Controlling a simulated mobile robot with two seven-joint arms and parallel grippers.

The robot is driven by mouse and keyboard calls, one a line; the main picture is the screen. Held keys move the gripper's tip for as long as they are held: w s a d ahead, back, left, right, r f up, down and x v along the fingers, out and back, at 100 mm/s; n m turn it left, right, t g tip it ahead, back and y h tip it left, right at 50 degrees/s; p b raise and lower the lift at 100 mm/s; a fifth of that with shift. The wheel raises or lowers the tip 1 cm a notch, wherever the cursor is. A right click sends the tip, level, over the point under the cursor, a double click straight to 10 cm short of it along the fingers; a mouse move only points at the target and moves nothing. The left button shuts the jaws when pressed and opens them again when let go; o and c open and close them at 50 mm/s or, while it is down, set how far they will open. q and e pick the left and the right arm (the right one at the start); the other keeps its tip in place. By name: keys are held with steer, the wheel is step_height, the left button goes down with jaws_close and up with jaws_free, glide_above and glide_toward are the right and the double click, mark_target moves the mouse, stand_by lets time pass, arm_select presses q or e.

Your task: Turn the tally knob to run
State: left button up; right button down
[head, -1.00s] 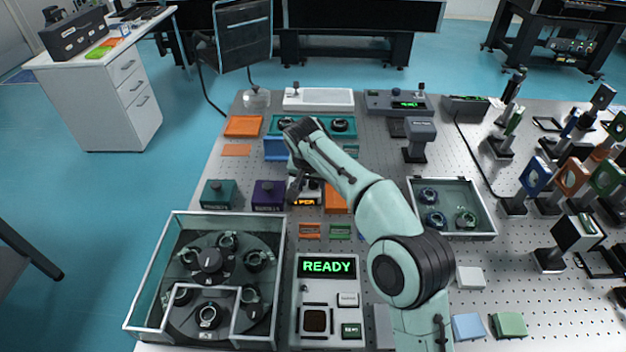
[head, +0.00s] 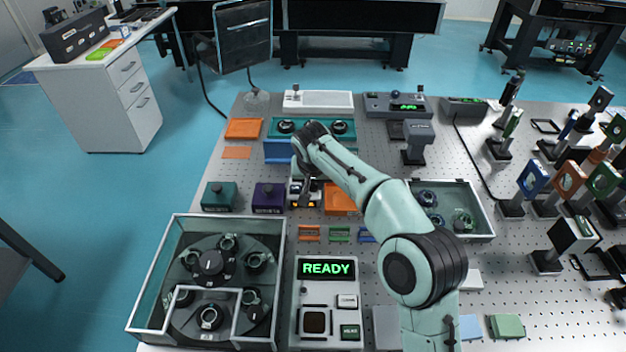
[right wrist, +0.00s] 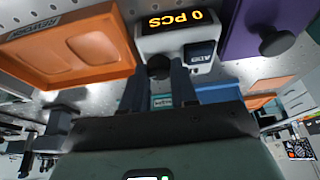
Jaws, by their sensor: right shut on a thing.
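The tally counter (head: 297,203) is a small pale box with an orange lit display, between the purple box and the orange tray in the head view. In the right wrist view the tally counter (right wrist: 212,38) appears upside down, and its display reads "0 PCS". Its dark round tally knob (right wrist: 158,66) is on the face beside a small dark label plate. My right gripper (right wrist: 160,80) is shut on the knob, one finger on each side. In the head view my right gripper (head: 308,180) covers much of the counter. My left gripper is not in view.
A purple box (head: 268,197) stands left of the counter and an orange tray (head: 340,200) close on its right. A panel reading READY (head: 327,269) and a glass-walled carousel (head: 284,262) are nearer. A teal rack (head: 275,128) stands behind.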

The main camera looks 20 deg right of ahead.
steer(key=n+p, duration=0.1)
steer(key=n+y+p, duration=0.1)
steer(key=n, duration=0.1)
steer(key=shift+d+r+n+t, duration=0.15)
steer(key=shift+r+n+t, duration=0.05)
steer(key=shift+n+t, duration=0.1)
steer(key=shift+n+y+p, duration=0.5)
steer(key=shift+n+p, duration=0.4)
steer(key=shift+p, duration=0.05)
steer(key=n+y+p, duration=0.1)
steer(key=n+p, duration=0.2)
steer(key=n, duration=0.1)
steer(key=n+g+y+p, duration=0.1)
steer(key=n+p, duration=0.2)
steer(key=shift+w+d+r+n+y+p, duration=0.1)
steer(key=shift+w+d+n+y+p, duration=0.05)
steer(key=shift+n+y+p, duration=0.2)
arm_select(q)
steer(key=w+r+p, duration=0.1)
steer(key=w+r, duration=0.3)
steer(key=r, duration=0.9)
steer(key=shift+p, duration=0.4)
arm_select(e)
steer(key=shift+n+g+y, duration=0.35)
steer(key=shift+n+g, duration=0.05)
steer(key=shift+n, duration=0.85)
steer(key=shift+f, duration=0.2)
steer(key=c, duration=1.1)
jaws_free()
steer(key=shift+c, duration=0.2)
